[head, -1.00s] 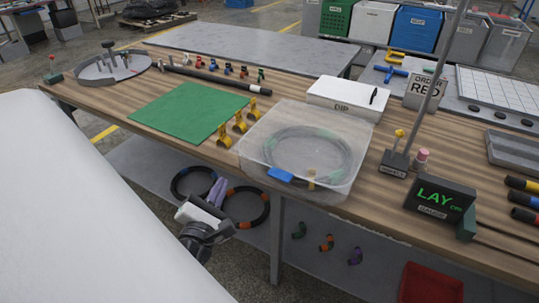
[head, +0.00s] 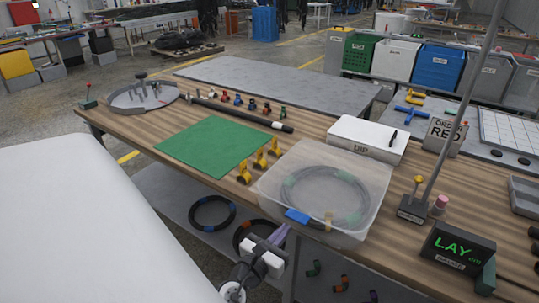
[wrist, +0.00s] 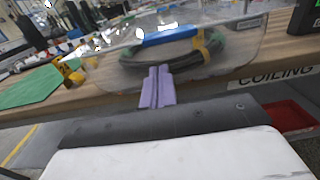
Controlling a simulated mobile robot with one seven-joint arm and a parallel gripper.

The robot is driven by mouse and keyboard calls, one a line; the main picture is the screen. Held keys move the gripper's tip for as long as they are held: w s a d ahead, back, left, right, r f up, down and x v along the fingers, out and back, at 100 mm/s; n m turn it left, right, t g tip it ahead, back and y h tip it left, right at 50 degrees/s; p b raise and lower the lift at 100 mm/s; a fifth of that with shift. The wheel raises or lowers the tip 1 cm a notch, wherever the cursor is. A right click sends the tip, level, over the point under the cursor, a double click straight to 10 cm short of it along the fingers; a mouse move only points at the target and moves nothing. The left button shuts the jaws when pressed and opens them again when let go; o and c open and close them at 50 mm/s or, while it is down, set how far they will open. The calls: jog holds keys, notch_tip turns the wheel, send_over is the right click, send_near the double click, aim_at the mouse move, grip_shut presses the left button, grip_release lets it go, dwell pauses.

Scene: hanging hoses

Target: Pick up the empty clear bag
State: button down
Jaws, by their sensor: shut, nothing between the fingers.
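A clear bag (head: 352,162) lies on the wooden table near its front edge, with a blue tab (head: 297,215) and a tan band (head: 328,220) on its near side. A dark coiled hose with green marks shows through it, so it does not look empty. The bag also shows in the wrist view (wrist: 226,68), beyond my fingers. My gripper (head: 282,232) is in front of the table edge, just below the blue tab in the picture. Its purple fingers (wrist: 158,82) are together with nothing between them. I cannot tell its exact distance to the bag.
Yellow clips (head: 260,160) and a green mat (head: 207,147) lie left of the bag. A white DIP box (head: 367,139) stands behind it. A post on a dark base (head: 412,209) and a LAY display (head: 457,247) stand to the right. Hose coils (head: 212,212) lie on the lower shelf.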

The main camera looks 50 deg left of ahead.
aim_at(292, 222)
jog(key=shift+x, duration=1.35)
jog(key=shift+p+x, duration=1.05)
jog(key=shift+p, duration=0.1)
